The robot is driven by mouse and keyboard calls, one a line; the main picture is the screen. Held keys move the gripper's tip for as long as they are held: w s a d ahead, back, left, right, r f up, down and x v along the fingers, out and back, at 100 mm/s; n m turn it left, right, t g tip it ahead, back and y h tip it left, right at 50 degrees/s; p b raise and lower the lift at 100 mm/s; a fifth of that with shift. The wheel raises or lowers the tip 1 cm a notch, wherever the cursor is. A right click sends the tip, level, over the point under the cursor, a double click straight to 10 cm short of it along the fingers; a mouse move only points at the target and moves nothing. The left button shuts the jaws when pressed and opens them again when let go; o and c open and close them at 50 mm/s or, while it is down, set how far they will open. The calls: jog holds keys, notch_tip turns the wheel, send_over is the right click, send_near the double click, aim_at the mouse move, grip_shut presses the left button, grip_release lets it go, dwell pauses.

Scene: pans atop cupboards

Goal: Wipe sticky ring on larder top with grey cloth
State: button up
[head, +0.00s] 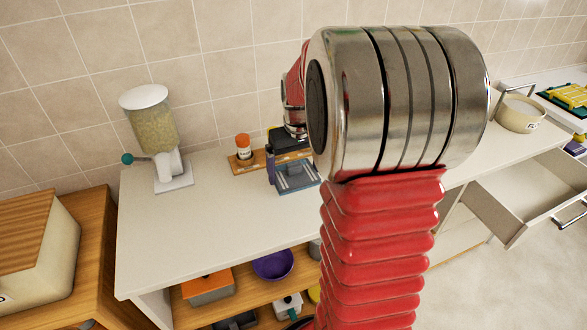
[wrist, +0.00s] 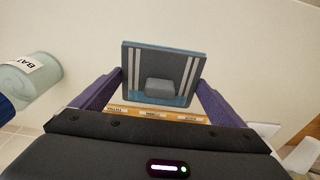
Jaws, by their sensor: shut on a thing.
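A grey cloth with pale stripes, a blue edge and a grey block on it (wrist: 135,65) is between the purple fingers of my gripper (wrist: 158,86), which is shut on it. In the head view the cloth (head: 297,180) is low over the pale worktop (head: 215,220), near its back. I cannot tell whether it touches the top. My gripper (head: 294,163) is partly hidden there by my arm. No sticky ring shows in either view; part of the worktop is hidden behind my arm.
A wooden strip (head: 244,167) with an orange-capped jar (head: 243,146) is close left of my gripper. A grain dispenser (head: 154,130) stands farther left. A cream pan (head: 519,114) is at right, above an open drawer (head: 520,190). The worktop's left middle is clear.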

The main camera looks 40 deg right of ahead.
aim_at(295, 193)
jog(key=shift+f, duration=2.4)
jog(key=shift+f, duration=0.55)
jog(key=shift+w+d+f, duration=0.1)
jog(key=shift+w+d, duration=0.15)
jog(key=shift+w, duration=0.8)
jog(key=shift+w+d+f, duration=0.1)
jog(key=shift+w+d, duration=0.15)
jog(key=shift+w, duration=0.8)
jog(key=shift+w+d, duration=0.2)
jog(key=shift+w, duration=0.55)
jog(key=shift+w+d, duration=0.15)
jog(key=shift+w, duration=0.55)
jog(key=o, duration=0.9)
jog(key=shift+r, duration=0.1)
jog(key=c, duration=1)
jog(key=shift+r, duration=2.6)
